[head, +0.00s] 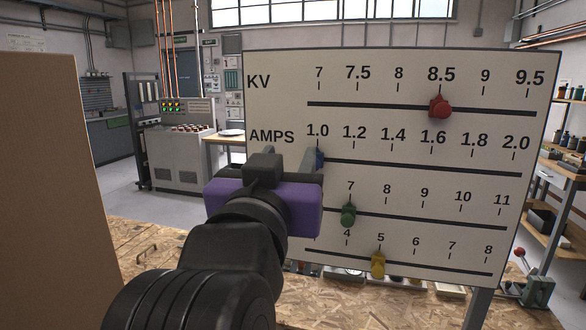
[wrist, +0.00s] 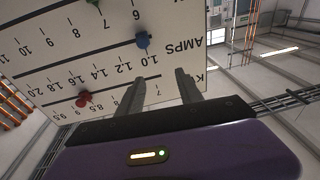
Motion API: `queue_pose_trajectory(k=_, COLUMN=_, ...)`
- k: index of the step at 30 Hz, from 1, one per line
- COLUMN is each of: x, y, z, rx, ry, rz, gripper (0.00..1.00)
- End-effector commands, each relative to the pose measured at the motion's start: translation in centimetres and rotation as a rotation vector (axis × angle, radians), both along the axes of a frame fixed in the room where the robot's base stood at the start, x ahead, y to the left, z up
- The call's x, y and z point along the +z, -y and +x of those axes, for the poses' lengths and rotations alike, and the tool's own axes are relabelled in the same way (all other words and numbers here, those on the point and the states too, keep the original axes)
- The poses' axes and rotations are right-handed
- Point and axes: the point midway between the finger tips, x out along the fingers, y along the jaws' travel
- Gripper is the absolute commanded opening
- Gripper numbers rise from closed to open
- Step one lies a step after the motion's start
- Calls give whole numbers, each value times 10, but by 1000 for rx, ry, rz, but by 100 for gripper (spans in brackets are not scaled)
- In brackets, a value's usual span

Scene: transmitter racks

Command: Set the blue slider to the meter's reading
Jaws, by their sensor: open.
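The white scale board (head: 420,230) has several slotted rows with numbers. The blue slider (head: 319,158) is on the AMPS row by the 1.0 mark, partly hidden behind my gripper (head: 308,160). In the wrist view the blue slider (wrist: 142,40) shows whole, beyond the fingertips. My gripper (wrist: 160,78) is open, with nothing between its fingers, and the slider is apart from them. No meter with a readable value shows in either view.
A red slider (head: 439,106) is at 8.5 on the KV row. A green slider (head: 348,215) is near 7 and a yellow slider (head: 378,264) near 5 on lower rows. A brown panel (head: 50,190) stands at left. A wooden bench top (head: 150,245) lies below.

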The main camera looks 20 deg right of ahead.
Motion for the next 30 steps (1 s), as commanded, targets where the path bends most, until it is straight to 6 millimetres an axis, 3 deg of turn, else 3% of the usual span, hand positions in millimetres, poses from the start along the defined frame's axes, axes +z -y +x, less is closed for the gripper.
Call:
queue_pose_trajectory(k=3, x=-22, y=12, z=-4, rx=-60, ry=-73, rz=38, gripper=43)
queue_pose_trajectory(k=7, x=-33, y=18, z=-6, rx=-85, ry=-108, rz=71, gripper=43)
queue_pose_trajectory(k=11, x=-34, y=24, z=2, rx=-85, ry=-113, rz=77, gripper=43)
queue_pose_trajectory(k=21, x=-34, y=52, z=44, rx=-83, ry=-112, rz=76, gripper=43)
queue_pose_trajectory(k=30, x=-35, y=61, z=58, rx=-81, ry=-111, rz=77, gripper=43)
